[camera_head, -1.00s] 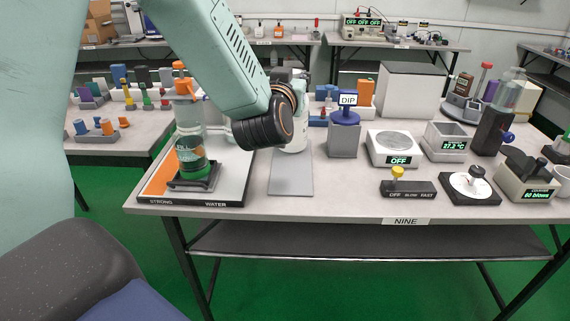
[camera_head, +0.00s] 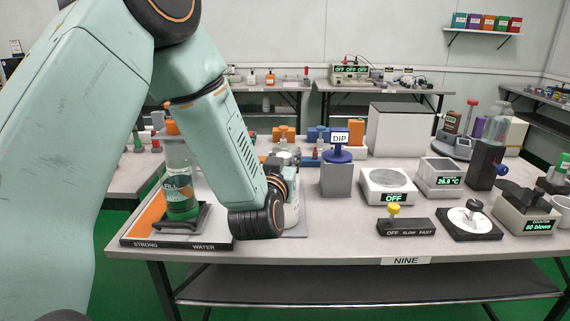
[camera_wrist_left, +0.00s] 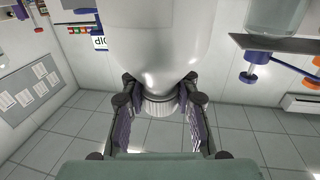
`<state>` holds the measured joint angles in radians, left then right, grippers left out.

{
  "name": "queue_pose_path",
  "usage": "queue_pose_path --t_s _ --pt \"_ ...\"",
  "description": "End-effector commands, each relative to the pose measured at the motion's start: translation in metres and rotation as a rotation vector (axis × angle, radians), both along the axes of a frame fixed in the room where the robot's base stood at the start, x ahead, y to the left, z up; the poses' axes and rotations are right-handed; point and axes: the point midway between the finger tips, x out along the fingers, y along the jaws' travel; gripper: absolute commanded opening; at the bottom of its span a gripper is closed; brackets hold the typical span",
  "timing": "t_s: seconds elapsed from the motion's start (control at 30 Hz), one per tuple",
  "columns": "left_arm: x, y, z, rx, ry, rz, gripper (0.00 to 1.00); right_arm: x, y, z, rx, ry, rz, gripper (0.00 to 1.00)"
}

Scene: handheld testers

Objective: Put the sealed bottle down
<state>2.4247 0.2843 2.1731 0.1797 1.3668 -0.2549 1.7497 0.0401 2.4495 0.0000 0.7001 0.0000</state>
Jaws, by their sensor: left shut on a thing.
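A white capped bottle (camera_head: 291,207) shows in the head view, partly hidden by my left wrist. It stands upright over the grey mat (camera_head: 302,229) on the near table; whether its base touches the mat is hidden. My left gripper (camera_wrist_left: 160,98) is shut on this bottle at its neck and cap, seen in the left wrist view, with a finger on each side. The bottle's white body (camera_wrist_left: 160,40) fills the top of that view. In the head view my left wrist covers most of the fingers. My right gripper is not in view.
Left of the bottle, a clear bottle with a green label (camera_head: 180,190) stands in a black holder on a tray (camera_head: 175,245). A grey block with a blue DIP top (camera_head: 337,178) stands to the right, then a round-plate device (camera_head: 387,188). Bare table lies at front.

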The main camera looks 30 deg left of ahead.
Motion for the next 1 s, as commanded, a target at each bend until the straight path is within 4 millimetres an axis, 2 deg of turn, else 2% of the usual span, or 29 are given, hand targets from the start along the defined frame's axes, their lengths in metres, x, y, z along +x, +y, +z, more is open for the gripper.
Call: queue_pose_path --t_s 0.33,0.37,0.6,0.7,1.0 --pt "-0.0001 0.0004 -0.0031 0.0 0.0 0.0 0.0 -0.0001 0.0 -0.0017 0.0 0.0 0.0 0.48" --pt "-0.0005 0.0003 -0.0037 -0.001 0.003 0.0 0.24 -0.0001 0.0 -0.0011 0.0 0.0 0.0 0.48" --pt "-0.0004 0.0002 -0.0032 -0.001 0.003 0.0 0.44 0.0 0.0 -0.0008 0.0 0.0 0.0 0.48" --pt "-0.0004 0.0002 -0.0031 -0.001 0.003 0.0 0.52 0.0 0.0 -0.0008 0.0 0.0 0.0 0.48" --pt "-0.0004 0.0002 -0.0019 -0.001 0.003 0.0 0.52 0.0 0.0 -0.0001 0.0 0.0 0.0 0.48"
